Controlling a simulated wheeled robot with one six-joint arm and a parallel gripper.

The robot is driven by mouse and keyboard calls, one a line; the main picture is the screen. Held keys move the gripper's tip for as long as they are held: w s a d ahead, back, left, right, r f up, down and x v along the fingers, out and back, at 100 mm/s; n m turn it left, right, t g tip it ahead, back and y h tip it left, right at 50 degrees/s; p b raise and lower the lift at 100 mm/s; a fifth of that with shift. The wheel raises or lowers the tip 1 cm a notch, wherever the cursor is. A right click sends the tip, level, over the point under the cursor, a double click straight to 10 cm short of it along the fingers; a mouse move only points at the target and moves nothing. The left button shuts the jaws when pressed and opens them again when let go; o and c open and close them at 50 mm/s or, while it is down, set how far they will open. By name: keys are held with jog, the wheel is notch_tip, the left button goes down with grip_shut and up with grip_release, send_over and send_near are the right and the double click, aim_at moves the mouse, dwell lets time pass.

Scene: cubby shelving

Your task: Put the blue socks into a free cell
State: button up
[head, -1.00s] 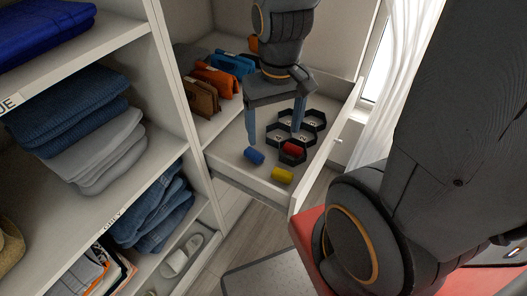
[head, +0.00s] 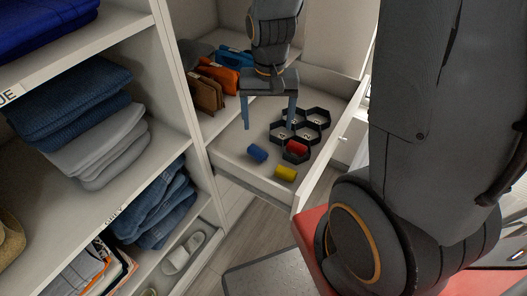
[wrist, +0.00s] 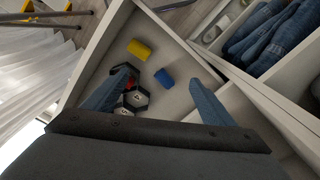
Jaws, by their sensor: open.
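The blue socks (head: 257,153) are a small roll on the floor of the open drawer, left of the black hexagonal cells. They also show in the wrist view (wrist: 163,79), between and beyond my fingertips. The hexagonal cell organizer (head: 306,124) stands in the drawer; red socks (head: 297,147) sit in its front cell, and other cells look empty. In the wrist view the organizer (wrist: 133,100) is partly hidden by a finger. Yellow socks (head: 285,173) lie loose near the drawer front. My gripper (head: 268,126) points down over the drawer, open and empty, apart from the blue socks.
The drawer's front wall (head: 330,150) and side walls surround the socks. Orange, brown and blue bags (head: 218,80) stand on the shelf behind. Shelves with folded jeans (head: 160,205) and sweaters (head: 70,100) are at left. The drawer floor near the blue socks is clear.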

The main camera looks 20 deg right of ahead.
aim_at(257, 149)
jog(key=w+f+m, duration=0.2)
jog(key=w+f, duration=0.1)
jog(key=f, duration=0.2)
jog(key=w+f+m+b, duration=0.1)
jog(key=w+f+m, duration=0.2)
jog(key=f, duration=0.3)
jog(key=w+f+m, duration=0.3)
jog(key=w+f, duration=0.2)
jog(key=f, duration=0.1)
jog(key=shift+d+b, duration=0.3)
jog(key=shift+d, duration=0.1)
jog(key=shift+f, duration=0.7)
jog(key=shift+s+a+f+p, duration=0.1)
jog(key=shift+f+p, duration=0.25)
jog(key=shift+f, duration=1.45)
jog(key=shift+a+f+p, duration=0.1)
jog(key=shift+f+p, duration=0.25)
jog(key=shift+f, duration=1.45)
jog(key=c, duration=1.1)
